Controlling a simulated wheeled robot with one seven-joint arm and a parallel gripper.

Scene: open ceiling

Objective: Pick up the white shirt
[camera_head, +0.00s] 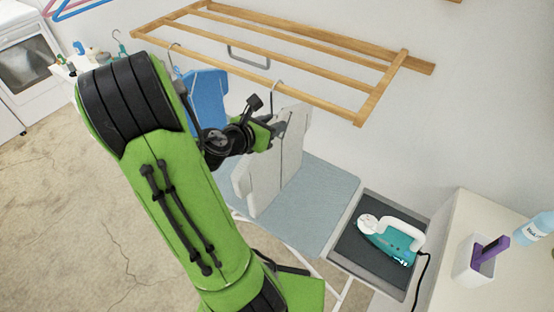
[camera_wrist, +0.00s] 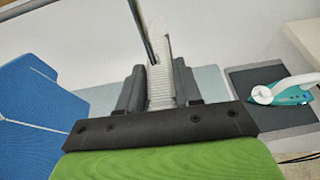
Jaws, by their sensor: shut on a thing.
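The white shirt (camera_head: 276,172) hangs from a hook on the wooden wall rack, above the ironing board. My gripper (camera_head: 277,128) is at the upper part of the shirt, just below the hanger hook. In the wrist view my gripper (camera_wrist: 159,88) has its two dark fingers on either side of a narrow pale strip of the shirt (camera_wrist: 160,72), shut on it. The hanger's dark rod rises above the fingers there. My arm covers part of the shirt's left side in the head view.
A blue shirt (camera_head: 207,100) hangs left of the white one, close to my wrist. The wooden rack (camera_head: 385,88) is just above my gripper. The pale blue ironing board (camera_head: 325,205) lies below, with a teal iron (camera_head: 388,240) on its dark rest at right. A white counter (camera_head: 480,215) stands far right.

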